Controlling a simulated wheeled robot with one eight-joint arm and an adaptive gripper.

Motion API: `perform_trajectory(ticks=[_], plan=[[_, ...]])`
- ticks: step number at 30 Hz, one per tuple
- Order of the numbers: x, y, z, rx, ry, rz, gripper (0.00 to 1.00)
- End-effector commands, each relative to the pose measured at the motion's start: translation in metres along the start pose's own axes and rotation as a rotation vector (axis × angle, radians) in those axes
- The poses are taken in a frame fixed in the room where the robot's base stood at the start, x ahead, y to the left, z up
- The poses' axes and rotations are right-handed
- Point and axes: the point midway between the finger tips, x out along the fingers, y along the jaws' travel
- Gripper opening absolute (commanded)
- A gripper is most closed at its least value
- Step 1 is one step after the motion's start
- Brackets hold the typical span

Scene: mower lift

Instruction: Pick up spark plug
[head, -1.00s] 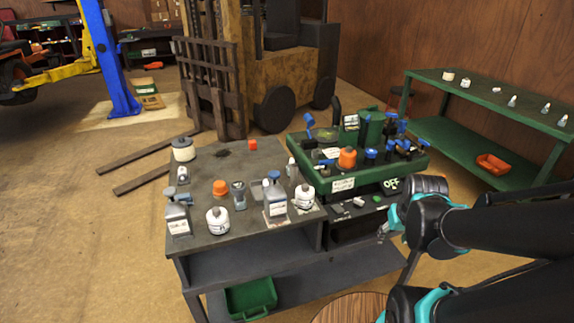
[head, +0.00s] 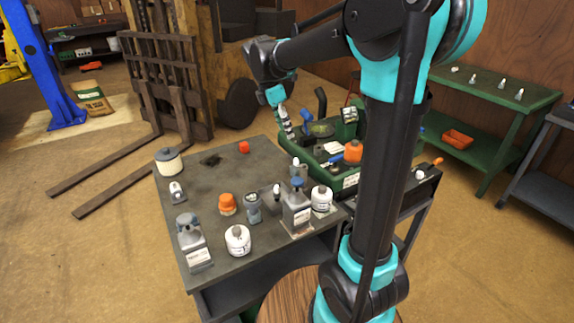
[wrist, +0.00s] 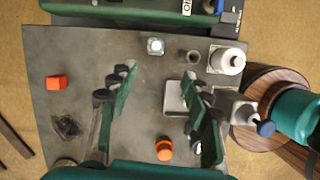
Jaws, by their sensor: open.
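Several small parts stand on the grey table (head: 215,265), and I cannot tell for sure which is the spark plug. One small upright part with a white tip (head: 296,164) stands near the right edge, behind a grey bottle with a blue cap (head: 297,212). Another dark part with a pale tip (head: 276,193) stands left of it. The wrist view shows a small white-topped part (wrist: 155,46) near the tray-side edge. My gripper (wrist: 160,105) is open and empty, its fingers pointing down at the table, with a grey part (wrist: 174,96) showing between them.
A white jar (head: 321,199), an orange cap (head: 227,205), a red cube (head: 244,147) and other bottles stand on the table. A crowded green tray (head: 350,182) borders its right side. A forklift (head: 165,75) stands behind. A green shelf (head: 490,90) is at right.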

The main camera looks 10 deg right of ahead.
Motion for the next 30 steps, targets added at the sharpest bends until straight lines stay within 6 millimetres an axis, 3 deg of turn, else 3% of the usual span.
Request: perform_trajectory(ticks=[12, 23, 30], plan=[[0.082, 0.001, 0.000, 0.004, 0.001, 0.001, 0.49], [0.113, 0.002, 0.000, 0.004, 0.001, 0.001, 0.49], [0.146, 0.009, 0.000, 0.004, 0.001, 0.001, 0.49]])
